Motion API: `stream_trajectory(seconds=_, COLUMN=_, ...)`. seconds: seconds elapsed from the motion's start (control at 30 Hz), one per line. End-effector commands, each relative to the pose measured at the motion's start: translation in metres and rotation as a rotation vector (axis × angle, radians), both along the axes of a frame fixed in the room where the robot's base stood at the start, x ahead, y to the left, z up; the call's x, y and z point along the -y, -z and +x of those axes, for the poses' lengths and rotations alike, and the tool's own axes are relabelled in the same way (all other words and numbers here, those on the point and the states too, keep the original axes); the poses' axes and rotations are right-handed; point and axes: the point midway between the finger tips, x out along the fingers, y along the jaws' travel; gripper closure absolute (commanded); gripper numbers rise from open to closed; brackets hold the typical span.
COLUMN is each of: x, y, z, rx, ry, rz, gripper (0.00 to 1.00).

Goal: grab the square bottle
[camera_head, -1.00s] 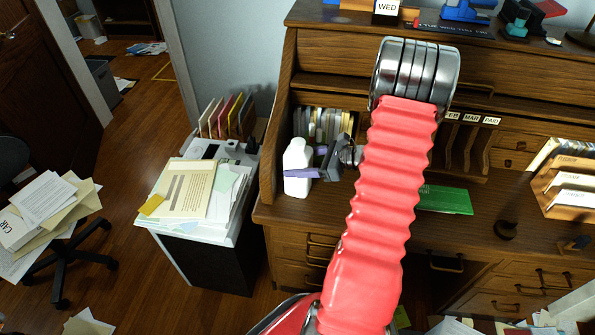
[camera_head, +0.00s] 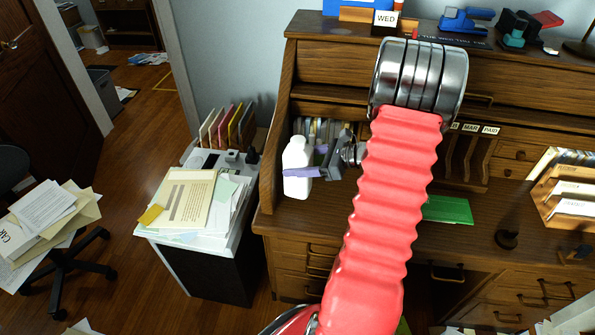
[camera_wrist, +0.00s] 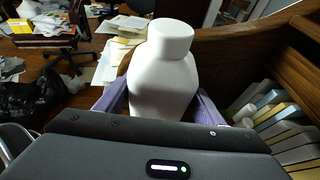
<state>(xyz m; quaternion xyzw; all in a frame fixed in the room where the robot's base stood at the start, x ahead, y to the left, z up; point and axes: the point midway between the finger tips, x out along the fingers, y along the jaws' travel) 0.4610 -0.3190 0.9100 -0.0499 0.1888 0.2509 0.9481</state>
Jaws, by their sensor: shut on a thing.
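The square bottle (camera_head: 297,168) is white with a white cap and stands upright at the left end of the roll-top desk. My gripper (camera_head: 302,172) has its purple fingers around the bottle's body and is shut on it. In the wrist view the white bottle (camera_wrist: 163,75) stands in the middle, between the two purple fingers (camera_wrist: 165,108). The grey gripper body hides its lower part. I cannot tell whether its base touches the desk.
The wooden desk (camera_head: 272,150) has a raised left side wall close to the bottle. Books (camera_head: 322,130) stand behind it. A paper-covered cabinet (camera_head: 200,265) is to the left. A green folder (camera_head: 448,209) lies on the desktop to the right.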

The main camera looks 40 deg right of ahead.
Motion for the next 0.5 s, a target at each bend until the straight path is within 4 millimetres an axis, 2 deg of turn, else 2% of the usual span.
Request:
stream_trajectory(seconds=0.1, x=0.001, y=-0.021, z=0.0, rx=0.004, ry=0.001, rz=-0.005, gripper=0.65)
stream_trajectory(seconds=0.23, x=0.0, y=-0.039, z=0.0, rx=0.003, ry=-0.001, rz=-0.003, gripper=0.65)
stream_trajectory(seconds=0.5, x=0.0, y=-0.055, z=0.0, rx=0.001, ry=0.0, rz=0.0, gripper=0.65)
